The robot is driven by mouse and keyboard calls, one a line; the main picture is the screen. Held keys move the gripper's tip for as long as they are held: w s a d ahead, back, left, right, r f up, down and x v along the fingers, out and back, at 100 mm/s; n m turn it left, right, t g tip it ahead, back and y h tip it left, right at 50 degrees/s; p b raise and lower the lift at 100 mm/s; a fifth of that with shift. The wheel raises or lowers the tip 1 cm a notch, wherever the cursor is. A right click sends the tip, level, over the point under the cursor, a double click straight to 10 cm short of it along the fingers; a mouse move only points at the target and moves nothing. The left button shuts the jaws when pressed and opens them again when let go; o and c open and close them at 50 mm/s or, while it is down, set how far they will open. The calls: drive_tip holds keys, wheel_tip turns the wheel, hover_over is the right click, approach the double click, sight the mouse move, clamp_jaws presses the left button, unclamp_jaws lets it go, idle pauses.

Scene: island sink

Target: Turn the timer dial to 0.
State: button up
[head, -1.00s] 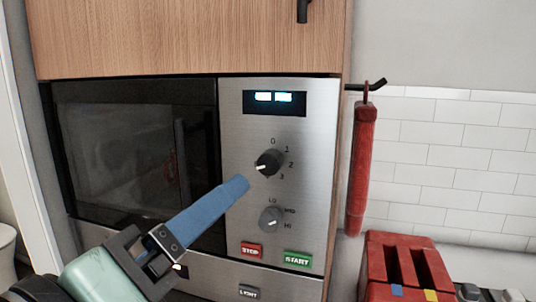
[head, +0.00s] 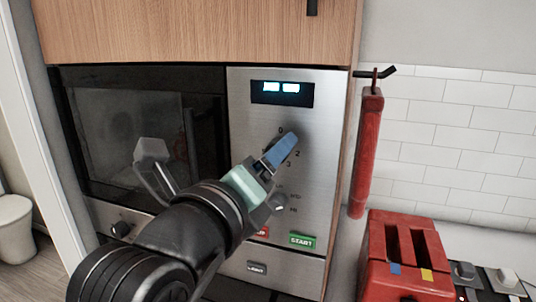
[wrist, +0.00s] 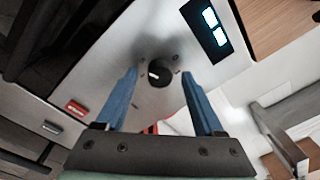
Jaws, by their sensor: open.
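The timer dial is the black upper knob on the steel microwave panel, with 0, 2 and 3 readable beside it in the head view, where my gripper mostly hides it. The wrist view shows the dial (wrist: 159,74) with a pale mark on its left side. My gripper (head: 281,149) reaches up to the panel in front of the dial. In the wrist view its two blue fingers are spread apart, one on each side of the dial, with gaps between. I cannot tell how far the tips are from the panel.
A lit display (head: 282,92) is above. A red hanging object (head: 366,155) and a red toaster (head: 408,255) stand to the right.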

clamp_jaws()
